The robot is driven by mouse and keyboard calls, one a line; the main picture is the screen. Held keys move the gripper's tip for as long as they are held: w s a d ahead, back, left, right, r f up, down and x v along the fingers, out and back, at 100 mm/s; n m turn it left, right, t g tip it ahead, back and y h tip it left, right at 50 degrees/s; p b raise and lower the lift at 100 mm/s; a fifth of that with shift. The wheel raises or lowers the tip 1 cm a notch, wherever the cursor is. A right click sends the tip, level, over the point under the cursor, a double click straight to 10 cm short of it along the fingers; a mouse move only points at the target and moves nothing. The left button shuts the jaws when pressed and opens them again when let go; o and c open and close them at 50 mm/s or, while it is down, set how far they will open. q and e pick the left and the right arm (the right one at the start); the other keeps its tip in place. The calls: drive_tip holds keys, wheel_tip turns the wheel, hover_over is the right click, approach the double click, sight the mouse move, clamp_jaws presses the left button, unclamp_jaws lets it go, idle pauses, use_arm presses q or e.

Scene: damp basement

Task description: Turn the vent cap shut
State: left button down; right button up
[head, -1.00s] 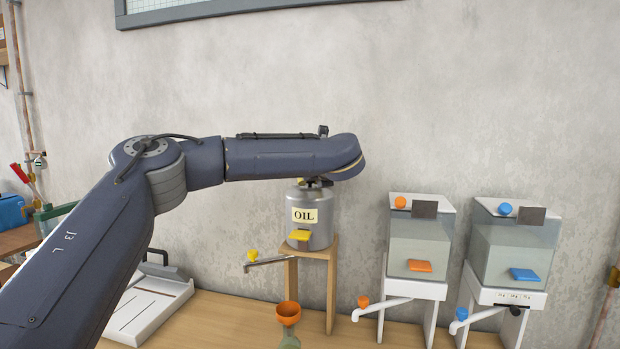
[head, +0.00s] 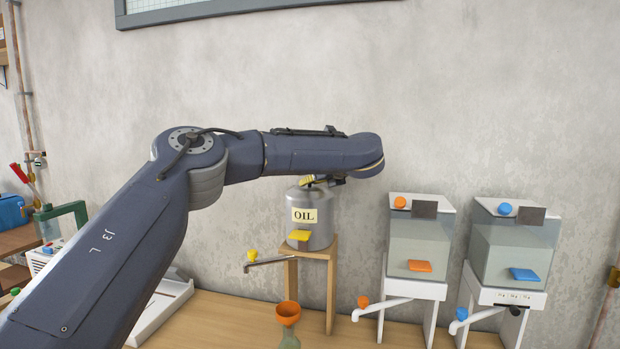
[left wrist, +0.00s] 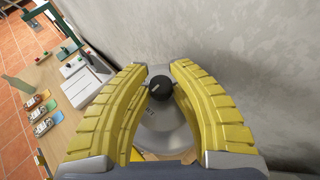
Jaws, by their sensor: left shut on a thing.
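The vent cap (left wrist: 159,88) is a small black knob on top of the grey oil can (head: 312,234), seen from above in the left wrist view. My left gripper (head: 318,181) is over the can's top, and its two yellow fingers are closed on the cap's sides. The can stands upright with an OIL label (head: 305,215) and a yellow block (head: 299,236) on its front. In the head view my wrist and fingers hide the cap. A light mark shows on the cap, but I cannot tell how far it is turned. My right gripper is not in view.
The can sits on a wooden stand (head: 331,290) with a spout and yellow knob (head: 253,254). An orange funnel (head: 288,313) stands in front. Two clear tanks with an orange knob (head: 400,202) and a blue knob (head: 505,209) are to the right. A wall is close behind.

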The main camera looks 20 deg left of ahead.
use_arm(q)
drive_tip(key=c, duration=1.2)
unclamp_jaws()
drive_tip(key=v, duration=1.2)
